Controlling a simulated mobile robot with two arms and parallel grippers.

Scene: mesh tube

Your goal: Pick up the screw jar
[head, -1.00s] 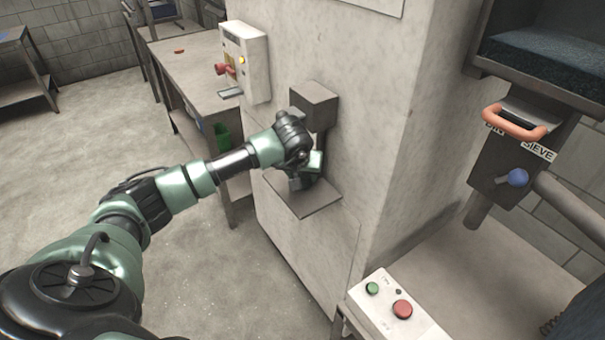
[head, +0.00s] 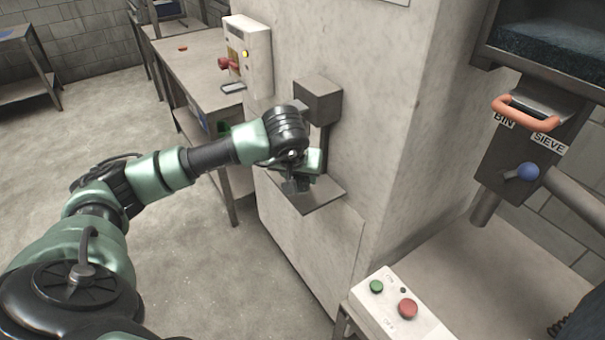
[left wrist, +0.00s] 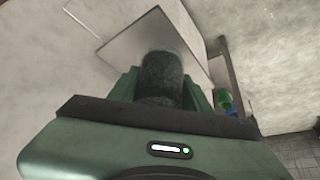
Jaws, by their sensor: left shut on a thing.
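My left gripper (head: 298,180) is at the small shelf plate (head: 325,194) on the side of the pale machine, below a grey box-shaped spout (head: 318,98). In the left wrist view it is shut around a dark, speckled, cylindrical jar (left wrist: 161,76), which sits between the two green fingers. The shelf plate (left wrist: 118,42) shows behind the jar there. In the head view my wrist and fingers mostly hide the jar. I cannot tell whether it touches the plate. My right gripper is not in view.
At right are a bin with an orange handle (head: 526,113) and a button panel (head: 395,308). Open floor lies to the left.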

